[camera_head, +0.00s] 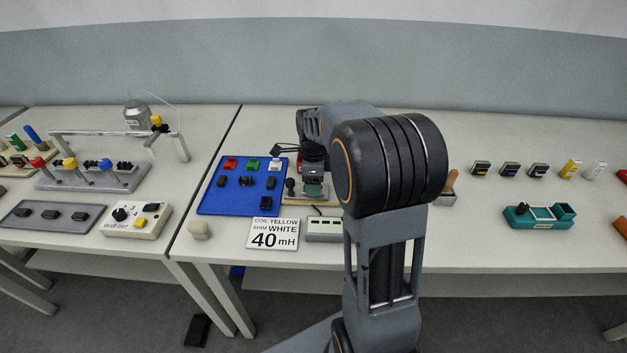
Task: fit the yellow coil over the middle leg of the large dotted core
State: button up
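My gripper (314,174) points down just right of the blue mat (209,205), over a small board (290,199) with a green block (313,190) on it. My arm hides part of this spot, and I cannot tell whether the fingers are open, shut or holding something. Red (230,163), green (253,165) and white (274,165) pieces lie in a row on the mat, with several dark core-like pieces (247,181) below them. I cannot pick out the yellow coil. Dots on any core are too small to see, so I cannot identify the large dotted core.
A card (267,247) reads "COIL YELLOW, SHIM WHITE, 40 mH". A grey box (325,229) stands beside it. A teal holder (540,214) and several small blocks, one yellow (571,168), are on the right. A tester box (137,220) is on the left table.

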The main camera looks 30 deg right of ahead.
notch_tip(320, 180, up, 14)
jog(key=p, duration=0.2)
jog(key=s+a+f+n+t+p, duration=0.1)
jog(key=s+a+n, duration=0.2)
jog(key=s+n, duration=0.2)
jog(key=s+a+n+t+p, duration=0.1)
jog(key=s+n, duration=0.4)
jog(key=n, duration=0.6)
jog(key=s+a+f+n+t+p, duration=0.1)
jog(key=s+a+n+p, duration=0.1)
jog(key=s+a+n, duration=0.4)
jog(key=shift+f+n+t+p, duration=0.3)
jog(key=shift+n, duration=0.8)
jog(key=shift+d, duration=0.1)
